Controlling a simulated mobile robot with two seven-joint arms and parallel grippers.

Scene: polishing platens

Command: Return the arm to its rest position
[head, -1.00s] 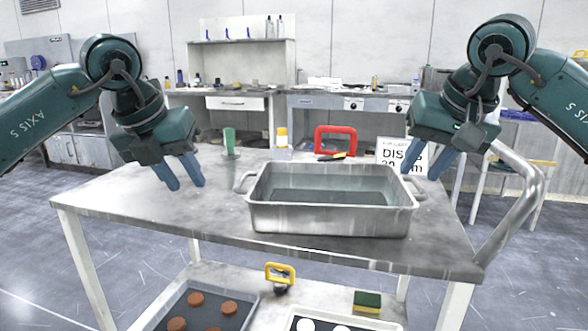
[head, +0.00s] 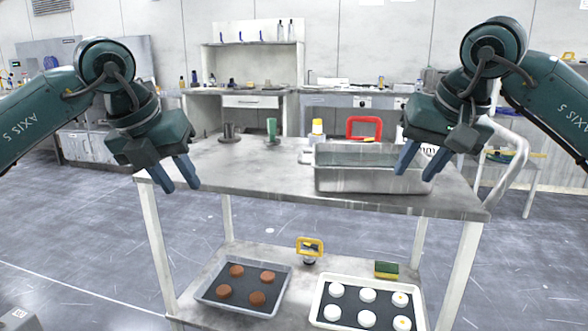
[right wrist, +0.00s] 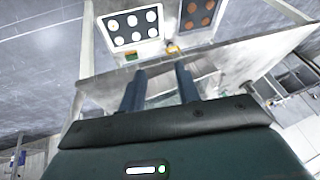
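My left gripper (head: 176,172) hangs in the air at the left of the head view, in front of the cart's left end. Its two blue fingers are apart with nothing between them. My right gripper (head: 420,162) is in front of the right part of the metal basin (head: 360,180) in the head view. Its fingers are apart and empty. In the right wrist view the fingers of my right gripper (right wrist: 160,88) are also spread with a gap between them. Both arms are bent, with the grippers pointing down.
The cart's top (head: 250,172) carries the basin, a green object (head: 272,132), a dark object (head: 229,133), a yellow-capped bottle (head: 318,130) and a red handle (head: 364,122). Below are a tray of brown discs (head: 204,292), a tray of white discs (head: 317,310), a yellow-handled tool (head: 310,247) and a sponge (head: 386,269).

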